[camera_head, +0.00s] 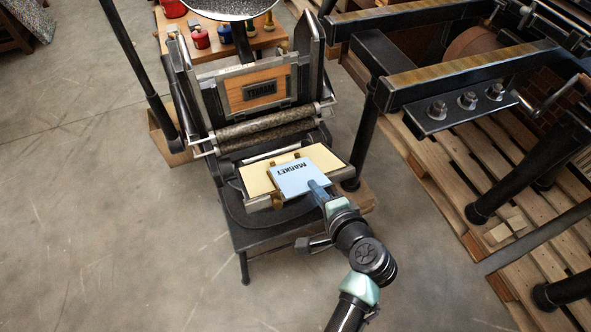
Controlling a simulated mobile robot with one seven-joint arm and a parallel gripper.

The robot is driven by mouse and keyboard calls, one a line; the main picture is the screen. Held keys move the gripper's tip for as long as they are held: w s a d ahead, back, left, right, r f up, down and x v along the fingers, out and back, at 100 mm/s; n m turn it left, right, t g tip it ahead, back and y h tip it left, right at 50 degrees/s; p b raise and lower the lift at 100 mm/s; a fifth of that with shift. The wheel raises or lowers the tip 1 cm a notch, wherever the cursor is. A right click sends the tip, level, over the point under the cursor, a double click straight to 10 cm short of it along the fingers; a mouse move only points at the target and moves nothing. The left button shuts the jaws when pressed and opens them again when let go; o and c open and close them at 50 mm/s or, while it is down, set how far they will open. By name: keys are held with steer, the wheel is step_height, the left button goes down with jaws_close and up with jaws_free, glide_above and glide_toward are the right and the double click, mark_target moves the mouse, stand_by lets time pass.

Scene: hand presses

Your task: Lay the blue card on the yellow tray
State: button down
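The blue card (295,179), marked "MARKET", is over the front right part of the yellow tray (256,180) on the hand press. From this angle I cannot tell whether the card rests on the tray or is held slightly above it. My gripper (316,189) is at the card's near right edge, with a finger over the card. The card and the gripper's own body hide the fingertips' grip. Small brass-coloured pieces show at the card's left side.
The press's upright frame (262,90) and dark roller (264,125) stand behind the tray. A larger black press (440,80) on wooden pallets is at the right. Colored ink pots (201,37) stand on a wooden board at the back. Open concrete floor lies left and in front.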

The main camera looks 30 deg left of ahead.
steer(key=s+d+r+p, duration=0.2)
steer(key=d+r+p, duration=0.1)
steer(key=r+p, duration=0.2)
steer(key=shift+s+d+r+p, duration=0.2)
steer(key=shift+s+d+p, duration=0.05)
steer(key=shift+s+p, duration=0.15)
stand_by(0.3)
